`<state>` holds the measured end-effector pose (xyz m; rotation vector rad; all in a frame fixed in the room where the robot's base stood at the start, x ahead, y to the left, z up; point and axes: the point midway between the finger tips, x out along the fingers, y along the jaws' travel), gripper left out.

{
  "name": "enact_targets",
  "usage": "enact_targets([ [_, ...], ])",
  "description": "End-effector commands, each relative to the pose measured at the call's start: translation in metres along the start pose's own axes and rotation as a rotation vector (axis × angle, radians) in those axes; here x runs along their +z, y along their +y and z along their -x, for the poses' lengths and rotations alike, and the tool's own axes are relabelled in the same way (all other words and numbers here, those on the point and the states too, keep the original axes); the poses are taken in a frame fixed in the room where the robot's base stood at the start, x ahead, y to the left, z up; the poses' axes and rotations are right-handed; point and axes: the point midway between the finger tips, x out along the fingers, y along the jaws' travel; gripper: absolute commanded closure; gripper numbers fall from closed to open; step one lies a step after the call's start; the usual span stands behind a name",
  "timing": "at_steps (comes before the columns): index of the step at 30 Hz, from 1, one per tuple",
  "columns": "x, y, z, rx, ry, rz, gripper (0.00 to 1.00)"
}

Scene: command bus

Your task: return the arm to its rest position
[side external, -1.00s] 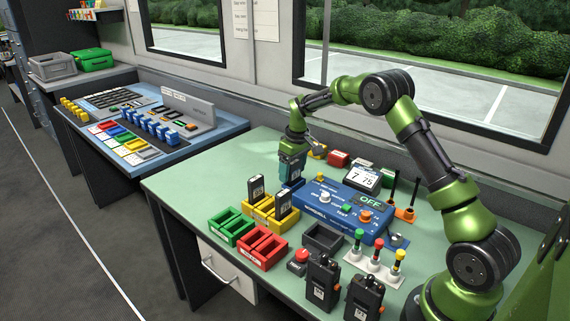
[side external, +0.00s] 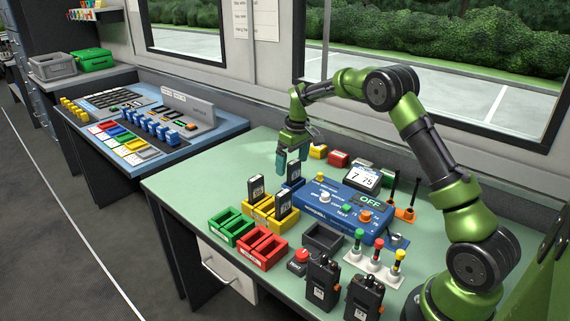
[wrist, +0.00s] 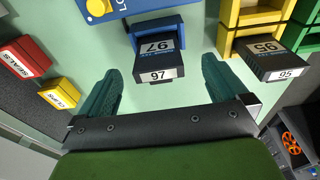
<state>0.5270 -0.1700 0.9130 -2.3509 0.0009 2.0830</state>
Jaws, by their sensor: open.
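My gripper (side external: 292,163), with teal fingers, is open above the far part of the green bench. Its arm reaches over from the right and is bent high at the elbow. In the wrist view my gripper (wrist: 160,68) has its fingers spread on both sides of a dark battery labelled 97 (wrist: 155,74), with a gap on each side. Nothing is between the jaws in their grip. That battery (side external: 294,173) stands in a blue holder beside the blue tester (side external: 331,211).
The yellow rack (side external: 262,220) holds two dark batteries. Green (side external: 229,226) and red (side external: 262,249) racks look empty. Small yellow (side external: 318,152) and red (side external: 338,160) boxes stand near the gripper. Radios (side external: 322,285) stand in front. The bench's left part (side external: 195,183) is clear.

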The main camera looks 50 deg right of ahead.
Motion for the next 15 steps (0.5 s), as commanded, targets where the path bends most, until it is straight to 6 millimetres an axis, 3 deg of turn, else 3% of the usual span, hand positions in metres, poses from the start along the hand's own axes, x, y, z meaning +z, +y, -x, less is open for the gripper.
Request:
enact_targets([
  [15, -0.005, 0.0, 0.039, 0.001, 0.002, 0.0, 0.0],
])
